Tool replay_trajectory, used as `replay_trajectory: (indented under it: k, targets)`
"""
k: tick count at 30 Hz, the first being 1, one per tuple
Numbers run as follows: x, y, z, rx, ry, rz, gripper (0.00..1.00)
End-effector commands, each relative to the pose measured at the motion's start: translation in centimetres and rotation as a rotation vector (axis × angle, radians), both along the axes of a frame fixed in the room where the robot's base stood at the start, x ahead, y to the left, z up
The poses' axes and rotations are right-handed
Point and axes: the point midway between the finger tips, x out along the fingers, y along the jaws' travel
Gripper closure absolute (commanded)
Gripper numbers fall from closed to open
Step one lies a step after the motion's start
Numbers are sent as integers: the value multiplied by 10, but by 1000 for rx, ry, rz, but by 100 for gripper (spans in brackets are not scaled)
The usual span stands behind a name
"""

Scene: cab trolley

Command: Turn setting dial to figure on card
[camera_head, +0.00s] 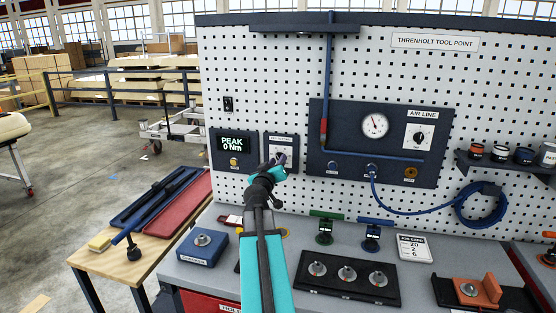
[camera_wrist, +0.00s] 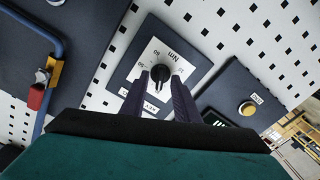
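The setting dial is a black knob (camera_wrist: 160,73) on a white scale plate marked Nm, on a dark panel, seen in the wrist view. In the head view its plate (camera_head: 282,140) is partly hidden behind my gripper (camera_head: 280,160). In the wrist view my gripper (camera_wrist: 160,80) has its two dark fingers apart, one on either side of the knob. I cannot tell whether they touch it. The job card (camera_head: 413,248) lies on the bench at the right; its small figures seem to read 20, 2 and 6.
A PEAK display (camera_head: 236,144) reads 0 Nm left of the dial. The air line panel (camera_head: 340,118) with gauge and another knob is to the right. A checker block (camera_head: 203,246), a black socket tray (camera_head: 347,276) and green and blue tools stand on the bench below.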

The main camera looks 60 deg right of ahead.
Motion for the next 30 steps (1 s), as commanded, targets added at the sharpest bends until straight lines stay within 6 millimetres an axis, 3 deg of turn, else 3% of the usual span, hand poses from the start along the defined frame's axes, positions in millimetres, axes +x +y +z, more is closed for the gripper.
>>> replay_trajectory:
  k: [6, 17, 22, 30]
  targets:
    - [3, -11, 0, 1, -1, -1, 72]
    - [4, -12, 0, 0, 0, 0, 72]
    - [3, -13, 0, 1, 0, 0, 99]
    - [3, -13, 0, 0, 3, -1, 100]
